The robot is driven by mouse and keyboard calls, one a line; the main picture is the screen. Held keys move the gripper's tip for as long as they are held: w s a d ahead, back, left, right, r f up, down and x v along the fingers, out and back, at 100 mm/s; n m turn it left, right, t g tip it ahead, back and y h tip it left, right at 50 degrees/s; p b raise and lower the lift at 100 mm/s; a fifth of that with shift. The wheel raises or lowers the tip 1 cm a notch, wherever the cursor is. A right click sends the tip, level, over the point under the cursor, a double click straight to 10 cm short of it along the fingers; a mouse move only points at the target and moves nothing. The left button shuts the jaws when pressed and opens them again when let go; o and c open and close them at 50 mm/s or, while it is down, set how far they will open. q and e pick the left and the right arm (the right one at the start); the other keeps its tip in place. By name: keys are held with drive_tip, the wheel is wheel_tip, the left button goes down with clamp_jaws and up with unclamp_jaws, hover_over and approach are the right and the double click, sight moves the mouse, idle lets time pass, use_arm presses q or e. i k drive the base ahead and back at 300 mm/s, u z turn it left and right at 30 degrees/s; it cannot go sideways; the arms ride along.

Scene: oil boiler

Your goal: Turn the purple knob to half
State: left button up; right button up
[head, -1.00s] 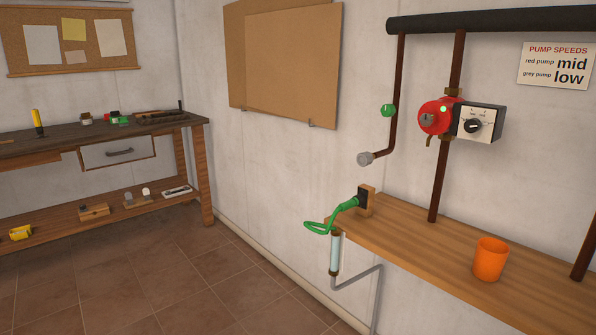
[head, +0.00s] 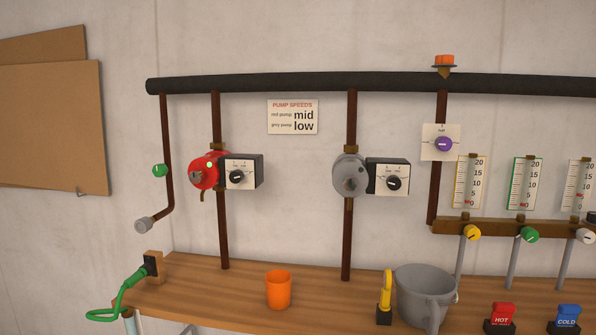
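The purple knob (head: 443,144) sits at the centre of a square white plate (head: 428,151) on a brown vertical pipe, right of the grey pump. A small label that looks like "half" is above the knob. A dark line runs to each side of it. The exact pointer direction of the knob is too small to tell. Neither of my grippers shows in the head view.
A red pump (head: 204,171) and a grey pump (head: 348,176) with dial boxes hang left of the knob. Gauges with yellow (head: 472,232) and green (head: 530,235) knobs are at right. The wooden shelf below bears an orange cup (head: 279,289) and a grey bucket (head: 425,297).

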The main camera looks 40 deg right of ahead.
sight(443, 143)
drive_tip(key=z, duration=2.9)
